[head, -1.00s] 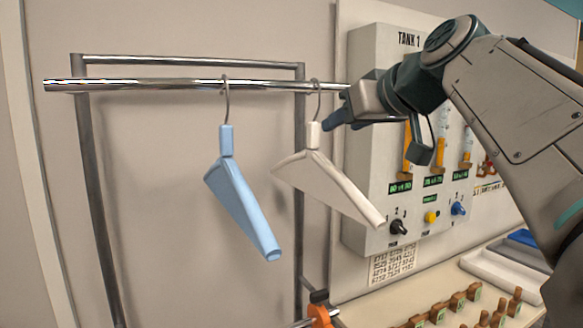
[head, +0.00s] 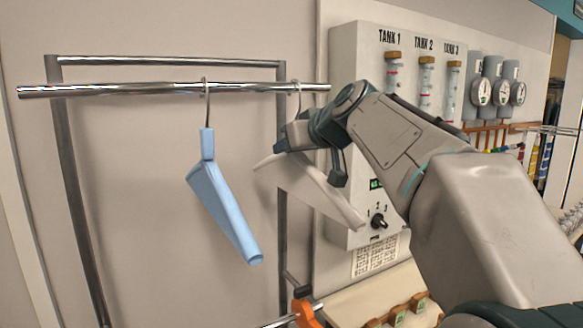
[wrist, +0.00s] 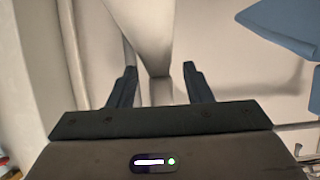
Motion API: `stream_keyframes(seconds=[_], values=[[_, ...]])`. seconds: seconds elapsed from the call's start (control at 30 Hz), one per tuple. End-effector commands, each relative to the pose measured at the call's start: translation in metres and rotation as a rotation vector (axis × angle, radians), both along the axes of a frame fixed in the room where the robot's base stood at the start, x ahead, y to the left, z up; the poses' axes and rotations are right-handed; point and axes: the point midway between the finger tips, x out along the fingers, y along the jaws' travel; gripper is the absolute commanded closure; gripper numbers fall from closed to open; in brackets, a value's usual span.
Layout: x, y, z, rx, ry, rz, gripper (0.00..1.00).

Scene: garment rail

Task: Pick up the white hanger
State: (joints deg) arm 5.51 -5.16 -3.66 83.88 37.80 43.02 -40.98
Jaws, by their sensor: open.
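The white hanger (head: 328,198) hangs by its hook from the rail (head: 150,88), its body slanting down to the right. My gripper (head: 282,140) is at the hanger's neck and hides that part in the head view. In the wrist view my gripper (wrist: 160,76) is open, one finger on each side of the white hanger's narrow neck (wrist: 158,88). A gap shows between each finger and the neck. The hanger's wider body runs up out of the wrist view.
The blue hanger (head: 222,205) hangs on the rail to the left of the white one; its edge shows at the top right of the wrist view (wrist: 285,25). A tank panel (head: 345,70) stands right behind my arm. An orange clamp (head: 304,312) is below.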

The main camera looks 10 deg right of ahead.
Motion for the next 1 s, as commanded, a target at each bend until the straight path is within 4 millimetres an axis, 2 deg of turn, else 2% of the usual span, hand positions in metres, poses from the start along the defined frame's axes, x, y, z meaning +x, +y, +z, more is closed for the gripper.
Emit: stream_keyframes(seconds=[0.17, 0.3, 0.33, 0.73, 1.0], values=[[0.000, 0.000, 0.000, 0.000, 0.000, 0.000, 0.55], [0.000, 0.000, 0.000, 0.000, 0.000, 0.000, 0.94], [0.000, 0.000, 0.000, 0.000, 0.000, 0.000, 1.00], [0.000, 0.000, 0.003, 0.000, -0.002, 0.000, 1.00], [0.000, 0.000, 0.026, -0.002, -0.004, 0.001, 1.00]])
